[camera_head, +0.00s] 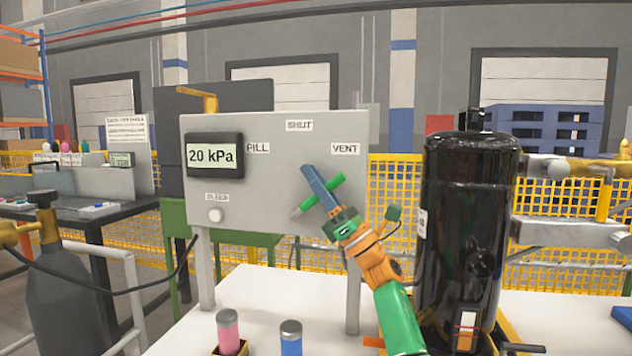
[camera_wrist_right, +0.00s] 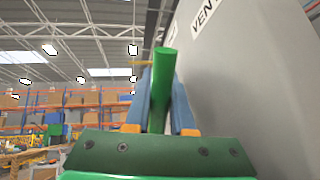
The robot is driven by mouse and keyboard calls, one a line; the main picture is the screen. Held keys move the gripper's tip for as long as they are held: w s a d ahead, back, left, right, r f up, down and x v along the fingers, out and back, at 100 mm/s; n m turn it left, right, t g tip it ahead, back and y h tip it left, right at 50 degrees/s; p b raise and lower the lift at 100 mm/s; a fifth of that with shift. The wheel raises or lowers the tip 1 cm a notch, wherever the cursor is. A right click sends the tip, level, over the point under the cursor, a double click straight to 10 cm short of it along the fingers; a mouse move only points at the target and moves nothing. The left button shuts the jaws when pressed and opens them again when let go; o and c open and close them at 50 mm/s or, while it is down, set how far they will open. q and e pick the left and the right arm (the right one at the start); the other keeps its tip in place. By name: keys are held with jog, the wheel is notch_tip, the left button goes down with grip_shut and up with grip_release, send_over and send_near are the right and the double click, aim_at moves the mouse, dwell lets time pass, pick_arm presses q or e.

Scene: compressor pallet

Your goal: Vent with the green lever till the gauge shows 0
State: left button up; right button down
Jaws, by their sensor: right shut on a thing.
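The grey panel (camera_head: 270,190) carries a digital gauge (camera_head: 214,156) that reads 20 kPa. Its labels are FILL, SHUT and VENT (camera_head: 345,149). The green lever (camera_head: 334,187) slants up to the right, its upper end pointing toward VENT. My right gripper (camera_head: 312,177) is shut on the lever near its middle. In the right wrist view the lever (camera_wrist_right: 162,85) lies between the two blue fingers (camera_wrist_right: 165,100), and the VENT label is at the upper right. My left gripper is not in view.
A tall black compressor tank (camera_head: 465,230) stands just right of my right arm. A pink-bodied canister (camera_head: 228,332) and a blue one (camera_head: 291,340) stand on the white table (camera_head: 260,300) below the panel. A grey gas cylinder (camera_head: 60,290) is at the left.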

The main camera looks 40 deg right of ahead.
jog(key=c, duration=1.1)
grip_release()
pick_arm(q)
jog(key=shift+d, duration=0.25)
pick_arm(e)
jog(key=shift+o, duration=0.3)
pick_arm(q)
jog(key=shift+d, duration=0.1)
pick_arm(e)
jog(key=shift+r, duration=0.1)
